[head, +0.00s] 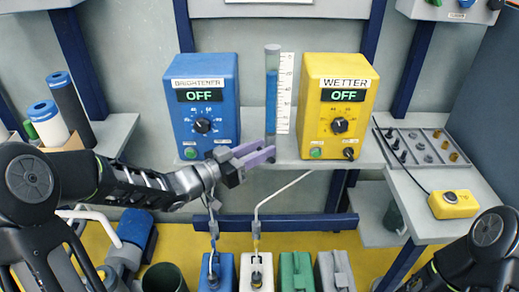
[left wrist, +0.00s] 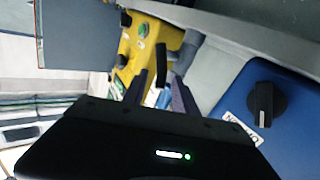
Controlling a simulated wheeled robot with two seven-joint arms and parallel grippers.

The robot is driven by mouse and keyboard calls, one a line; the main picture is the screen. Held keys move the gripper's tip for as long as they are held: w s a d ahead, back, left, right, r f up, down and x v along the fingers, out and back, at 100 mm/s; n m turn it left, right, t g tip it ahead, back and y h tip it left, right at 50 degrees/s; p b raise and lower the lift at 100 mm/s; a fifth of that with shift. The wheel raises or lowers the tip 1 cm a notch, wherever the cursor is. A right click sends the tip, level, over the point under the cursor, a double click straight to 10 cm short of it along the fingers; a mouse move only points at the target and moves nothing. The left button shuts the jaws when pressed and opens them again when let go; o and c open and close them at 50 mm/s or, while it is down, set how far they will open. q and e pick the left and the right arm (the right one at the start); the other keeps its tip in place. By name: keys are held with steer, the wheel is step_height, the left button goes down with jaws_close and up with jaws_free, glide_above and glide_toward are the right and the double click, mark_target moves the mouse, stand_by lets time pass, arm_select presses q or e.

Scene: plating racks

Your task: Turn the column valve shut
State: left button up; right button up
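The column (head: 271,95) is a clear upright tube with blue liquid and a grey cap, standing before a white scale strip (head: 284,93) between two control boxes. My left gripper (head: 272,147) is at the column's lower end, its purple fingers pointing right with a gap between them. The valve is not clearly visible in the head view, where the fingers cover that area. In the left wrist view the fingers (left wrist: 162,85) are apart, with a dark upright piece (left wrist: 161,55) between their tips; I cannot tell whether it is the valve's handle or whether they touch it. My right gripper is out of view.
A blue BRIGHTENER box (head: 203,130) and a yellow WETTER box (head: 338,145), both reading OFF, flank the column closely. A grey tray (head: 425,133) with small parts and a yellow button box (head: 454,204) are on the right. Several coloured canisters stand below the shelf.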

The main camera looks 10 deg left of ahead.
arm_select(q)
jaws_close()
stand_by(0.5)
steer(key=shift+d+r+g+y+p, duration=0.15)
steer(key=shift+r+g+y+p, duration=0.2)
steer(key=shift+p, duration=0.5)
steer(key=m+g+y+p, duration=0.1)
steer(key=p, duration=0.1)
steer(key=d+r+m+p, duration=0.1)
steer(key=p, duration=0.2)
steer(key=shift+w+d+g+y, duration=0.15)
steer(key=shift+g+y, duration=0.2)
steer(key=shift+w+d+f+m+g+y+p, duration=0.15)
steer(key=shift+d+m+g+y+p, duration=0.3)
steer(key=shift+y+p, duration=0.4)
steer(key=shift+d+f+m+g+y+p, duration=0.15)
steer(key=shift+m+g+y+p, duration=0.1)
steer(key=shift+m+y+p, duration=0.15)
